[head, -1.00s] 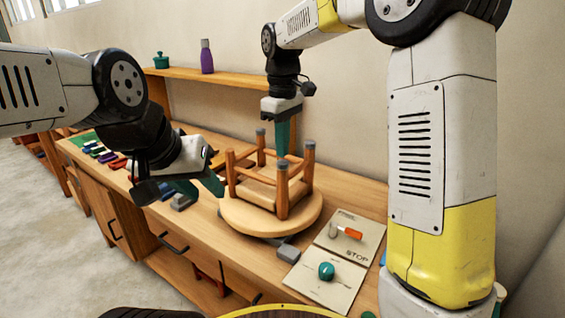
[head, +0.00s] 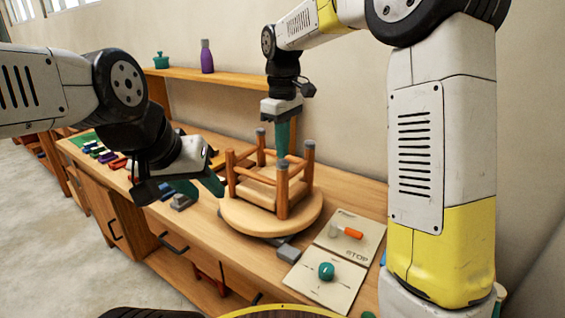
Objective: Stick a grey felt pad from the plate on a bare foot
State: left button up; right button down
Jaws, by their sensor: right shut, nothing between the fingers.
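A wooden stool (head: 281,198) stands upside down on a round wooden disc (head: 248,219), its legs pointing up. Grey caps show on the back foot (head: 260,132), the right foot (head: 309,143) and the front foot (head: 282,164). The left foot (head: 229,155) looks bare and brown. My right gripper (head: 282,155) is shut and points down over the stool, between the legs in the picture. My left gripper (head: 204,188) is open and empty, just left of the stool. I cannot make out a plate of felt pads or any loose pad.
A panel (head: 350,273) with a teal knob (head: 326,271) and an orange-tipped lever (head: 352,233) lies right of the disc. Grey blocks (head: 181,202) and coloured items (head: 105,156) lie on the left of the bench. A shelf (head: 228,77) runs behind.

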aim_at(283, 161)
jog(key=shift+f, duration=0.9)
dwell(1.0)
jog(key=shift+r, duration=3.15)
